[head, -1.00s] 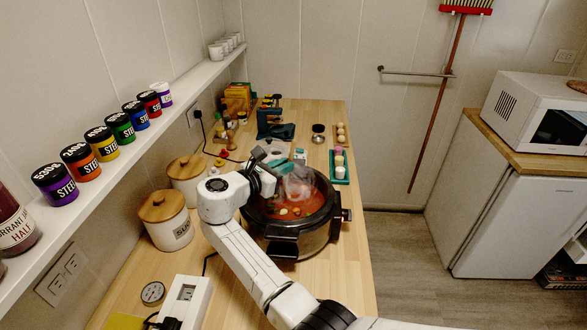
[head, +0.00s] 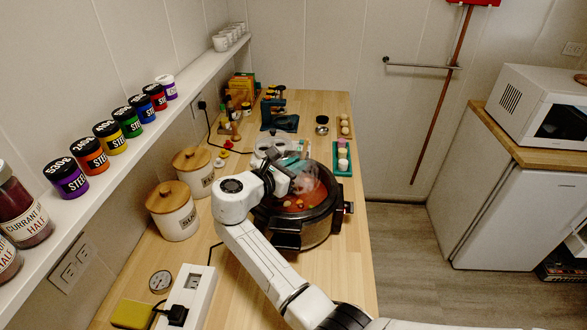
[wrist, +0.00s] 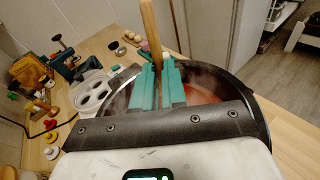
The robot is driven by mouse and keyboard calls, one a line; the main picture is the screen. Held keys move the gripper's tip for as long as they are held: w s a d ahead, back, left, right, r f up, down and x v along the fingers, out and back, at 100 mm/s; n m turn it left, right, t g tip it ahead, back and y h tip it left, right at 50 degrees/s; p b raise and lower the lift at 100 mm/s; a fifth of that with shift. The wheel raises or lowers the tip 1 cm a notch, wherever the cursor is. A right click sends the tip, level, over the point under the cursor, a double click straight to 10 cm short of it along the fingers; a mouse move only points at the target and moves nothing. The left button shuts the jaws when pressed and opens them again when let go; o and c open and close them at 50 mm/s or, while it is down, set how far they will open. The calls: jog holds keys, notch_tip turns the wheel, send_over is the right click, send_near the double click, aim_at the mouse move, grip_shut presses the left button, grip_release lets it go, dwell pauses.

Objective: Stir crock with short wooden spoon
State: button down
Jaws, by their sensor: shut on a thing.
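The crock (head: 322,226) is a dark, round pot with side handles, holding red-orange soup with pale pieces, and it stands on the wooden counter. Haze hangs over the soup. My gripper (wrist: 160,92) is over the crock, its teal fingers shut on the short wooden spoon (wrist: 151,30). The spoon's handle rises upright from between the fingers in the wrist view. The spoon's lower end is hidden behind the fingers, so I cannot tell how deep it sits. In the head view my gripper (head: 292,172) is over the crock's far left part.
Two lidded canisters (head: 173,215) stand left of the crock. A white power strip (head: 188,296) lies in front. A teal tray (head: 342,168) is behind right, and a white holed tray (wrist: 95,92) is beside the crock. A shelf of jars (head: 66,178) runs along the left wall.

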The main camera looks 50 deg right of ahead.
dwell(0.3)
notch_tip(320, 180, up, 12)
jog(key=d, duration=0.2)
jog(key=shift+s+f, duration=0.25)
jog(key=shift+s, duration=0.15)
dwell(0.7)
jog(key=shift+d, duration=0.1)
dwell(0.5)
jog(key=shift+r, duration=2.5)
jog(key=shift+f, duration=0.1)
